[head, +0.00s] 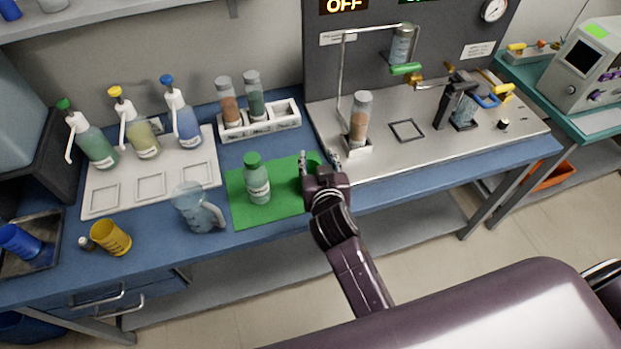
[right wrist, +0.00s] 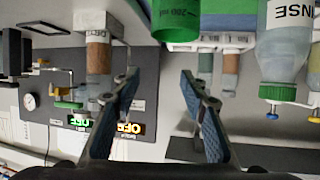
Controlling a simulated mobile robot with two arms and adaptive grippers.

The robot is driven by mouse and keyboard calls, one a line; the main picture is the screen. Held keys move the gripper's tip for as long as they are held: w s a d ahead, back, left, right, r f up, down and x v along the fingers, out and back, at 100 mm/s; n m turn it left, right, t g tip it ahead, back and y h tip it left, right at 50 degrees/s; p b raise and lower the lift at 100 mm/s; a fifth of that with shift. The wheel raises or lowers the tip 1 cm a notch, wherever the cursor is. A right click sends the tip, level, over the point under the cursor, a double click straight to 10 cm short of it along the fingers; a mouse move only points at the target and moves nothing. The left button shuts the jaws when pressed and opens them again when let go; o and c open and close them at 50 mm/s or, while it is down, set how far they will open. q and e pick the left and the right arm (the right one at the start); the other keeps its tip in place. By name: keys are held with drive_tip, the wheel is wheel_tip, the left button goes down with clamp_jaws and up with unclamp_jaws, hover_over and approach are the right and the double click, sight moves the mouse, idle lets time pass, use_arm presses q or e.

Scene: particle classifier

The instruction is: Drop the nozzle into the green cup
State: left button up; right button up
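The green cup (head: 314,158) stands at the far right part of the green mat (head: 236,188), partly hidden by my right gripper (head: 318,157). In the right wrist view the green cup (right wrist: 175,18) shows at the top, just beyond the fingertips. My right gripper (right wrist: 158,80) is open there, with nothing between its fingers. I cannot pick out the nozzle for certain; a small pale and dark piece (head: 86,243) lies beside the yellow cup (head: 110,237). My left gripper is not in view.
A green-capped rinse bottle (head: 256,180) stands on the mat, left of my right gripper. A clear jug (head: 196,208) is left of it. Several pump bottles stand on a white tray (head: 104,206). A steel plate with an apparatus (head: 383,160) is at the right.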

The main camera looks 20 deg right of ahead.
drive_tip(key=v, duration=0.5)
drive_tip(key=shift+s+r, duration=0.2)
drive_tip(key=shift+s, duration=0.2)
drive_tip(key=s+d+f+n+g+y, duration=0.1)
drive_tip(key=s+d+f+g, duration=0.15)
drive_tip(key=s, duration=0.55)
drive_tip(key=s+d+f+n+g+y, duration=0.15)
drive_tip(key=s+f+g, duration=0.25)
drive_tip(key=s, duration=0.5)
drive_tip(key=s+d+f+n+g, duration=0.1)
drive_tip(key=s+f+n+g, duration=0.15)
drive_tip(key=s, duration=0.55)
wheel_tip(320, 180, down, 30)
drive_tip(key=s+g+b, duration=0.2)
drive_tip(key=b, duration=0.1)
drive_tip(key=s+d+f+g+b, duration=0.1)
drive_tip(key=s+d+f, duration=0.1)
drive_tip(key=s+f, duration=1.4)
drive_tip(key=shift+s+d+f+m, duration=0.25)
drive_tip(key=shift+s+f+m, duration=0.05)
drive_tip(key=shift+f, duration=0.4)
